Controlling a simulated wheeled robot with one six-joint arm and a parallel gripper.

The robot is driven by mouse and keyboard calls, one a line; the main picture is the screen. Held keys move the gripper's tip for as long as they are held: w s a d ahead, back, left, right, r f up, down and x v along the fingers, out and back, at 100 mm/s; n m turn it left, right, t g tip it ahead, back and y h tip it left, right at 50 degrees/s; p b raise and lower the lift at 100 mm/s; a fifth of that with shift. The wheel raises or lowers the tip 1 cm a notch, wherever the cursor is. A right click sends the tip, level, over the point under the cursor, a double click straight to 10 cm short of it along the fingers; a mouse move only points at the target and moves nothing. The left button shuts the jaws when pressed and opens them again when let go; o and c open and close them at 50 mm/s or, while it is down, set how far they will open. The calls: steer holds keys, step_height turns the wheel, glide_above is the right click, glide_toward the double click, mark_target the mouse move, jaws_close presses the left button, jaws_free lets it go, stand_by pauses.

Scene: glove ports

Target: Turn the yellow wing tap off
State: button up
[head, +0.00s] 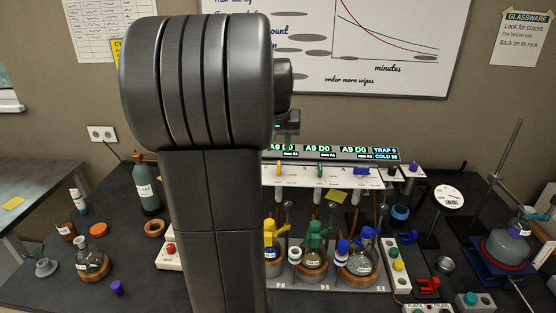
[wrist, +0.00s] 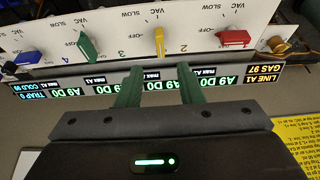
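The yellow wing tap (wrist: 160,42) stands on the white tap panel (wrist: 110,45), between the green and red taps. Its handle runs up and down in the wrist view, and an OFF mark shows to its left. It also shows in the head view (head: 279,168), just right of my arm. My gripper (wrist: 159,69) is open, with two green fingers apart and nothing between them. The yellow tap lies beyond the fingertips, roughly in line with the gap; I see no contact. My arm hides the panel's left part in the head view.
A green tap (wrist: 87,47), a blue tap (wrist: 28,57) and a red tap (wrist: 234,38) share the panel. A lit display strip (head: 335,153) runs along it. Flasks with coloured tops, such as the green-topped one (head: 314,258), stand below. A gauge (head: 448,197) is to the right.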

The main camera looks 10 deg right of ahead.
mark_target(279, 164)
steer(key=p+x, duration=0.1)
steer(key=x, duration=0.8)
steer(key=shift+r, duration=0.1)
jaws_close()
